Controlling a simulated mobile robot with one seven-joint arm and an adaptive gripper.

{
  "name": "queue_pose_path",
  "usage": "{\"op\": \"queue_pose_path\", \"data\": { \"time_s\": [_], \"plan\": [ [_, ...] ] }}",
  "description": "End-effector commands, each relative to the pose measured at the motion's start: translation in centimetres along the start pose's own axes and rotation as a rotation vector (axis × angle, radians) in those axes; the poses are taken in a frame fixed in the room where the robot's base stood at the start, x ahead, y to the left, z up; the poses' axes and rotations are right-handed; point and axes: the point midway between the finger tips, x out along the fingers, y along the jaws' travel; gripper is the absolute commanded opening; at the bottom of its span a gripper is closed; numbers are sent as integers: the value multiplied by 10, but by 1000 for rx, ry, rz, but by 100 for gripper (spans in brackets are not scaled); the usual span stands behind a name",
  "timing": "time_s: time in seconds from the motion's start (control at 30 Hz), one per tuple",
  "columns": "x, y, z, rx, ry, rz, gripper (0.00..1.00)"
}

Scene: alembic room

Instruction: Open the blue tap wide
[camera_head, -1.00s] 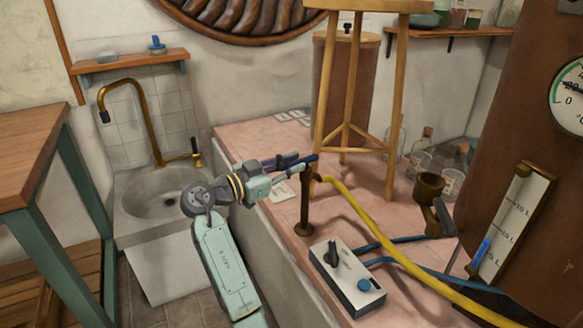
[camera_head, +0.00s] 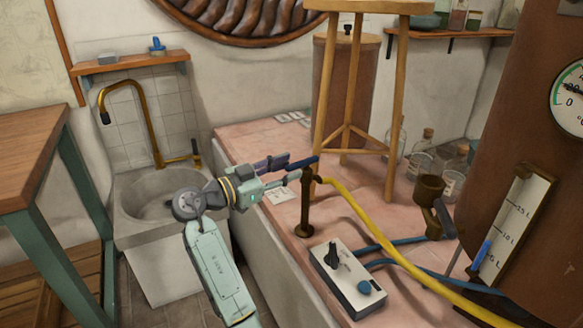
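The blue tap is a brass post (camera_head: 305,212) on the pink tiled counter, with a thin blue lever (camera_head: 306,163) at its top. The lever slants down toward the left, toward my gripper. My gripper (camera_head: 293,166) comes from the left at the lever's height. Its dark upper finger and pale lower finger are apart, with the lever's free end in or just in front of the gap. I cannot tell whether either finger touches the lever. A yellow hose (camera_head: 375,228) runs from the tap's spout to the lower right.
A control box (camera_head: 347,282) with a black knob and blue button stands in front of the tap. A wooden stool (camera_head: 390,130) stands behind it. A copper boiler (camera_head: 490,130) with gauges is at right. A sink (camera_head: 130,232) is at left.

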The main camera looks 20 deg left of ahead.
Motion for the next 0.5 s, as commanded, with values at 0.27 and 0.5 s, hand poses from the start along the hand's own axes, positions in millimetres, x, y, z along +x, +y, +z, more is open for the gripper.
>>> {"op": "queue_pose_path", "data": {
  "time_s": [0.27,0.5],
  "plan": [
    [-62,-1,0,0,-1,-4,36],
    [-94,0,0,0,-1,-2,36]
  ]
}}
